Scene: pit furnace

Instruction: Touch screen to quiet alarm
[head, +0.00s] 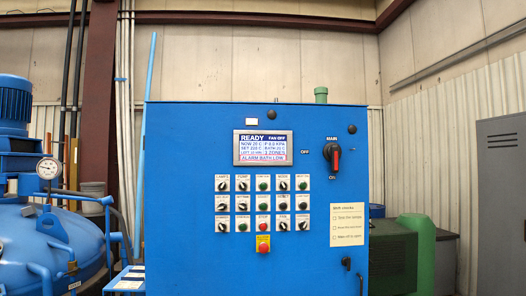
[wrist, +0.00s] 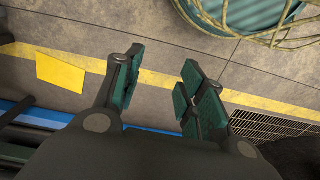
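The screen (head: 263,147) is set in the upper front of a blue control cabinet (head: 185,150) in the head view. It is lit and reads READY, FAN OFF, several value lines, and a red ALARM BATH LOW line at the bottom. My gripper (wrist: 160,85) shows only in the wrist view, with its two green-padded fingers apart and nothing between them. It is above the floor, and the screen is not in the wrist view.
Below the screen are rows of buttons and knobs (head: 263,203) and a red emergency stop (head: 263,244). A MAIN switch (head: 332,155) is at right. A blue furnace vessel (head: 50,245) stands left.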

